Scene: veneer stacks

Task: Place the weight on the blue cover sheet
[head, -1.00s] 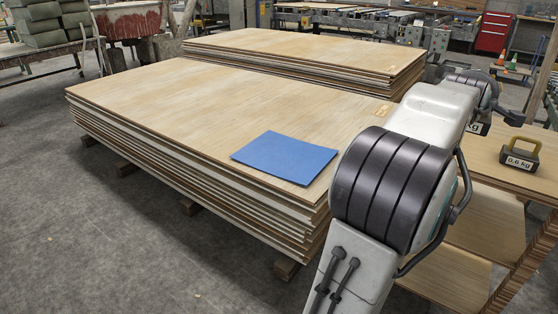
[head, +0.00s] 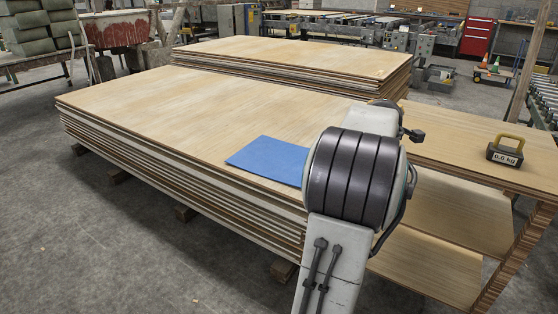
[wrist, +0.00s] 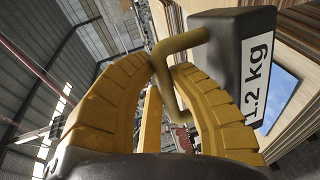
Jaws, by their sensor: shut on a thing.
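The blue cover sheet (head: 265,160) lies flat near the front right corner of the near veneer stack, its right part hidden by my arm. In the wrist view, my gripper's (wrist: 165,72) yellow fingers are shut around the bent handle of a dark weight (wrist: 218,62) labelled 1.2 kg. The blue sheet (wrist: 280,88) shows beyond that weight, apart from it. In the head view, my arm hides my gripper and the held weight. A second weight (head: 506,151), labelled 0.6 kg, stands upright on the wooden side table at the right.
The near veneer stack (head: 170,105) has a wide bare top left of the sheet. Another stack (head: 300,58) stands behind it. The side table (head: 445,130) with lower shelves (head: 440,200) is at the right. Open floor (head: 70,230) lies at the front left.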

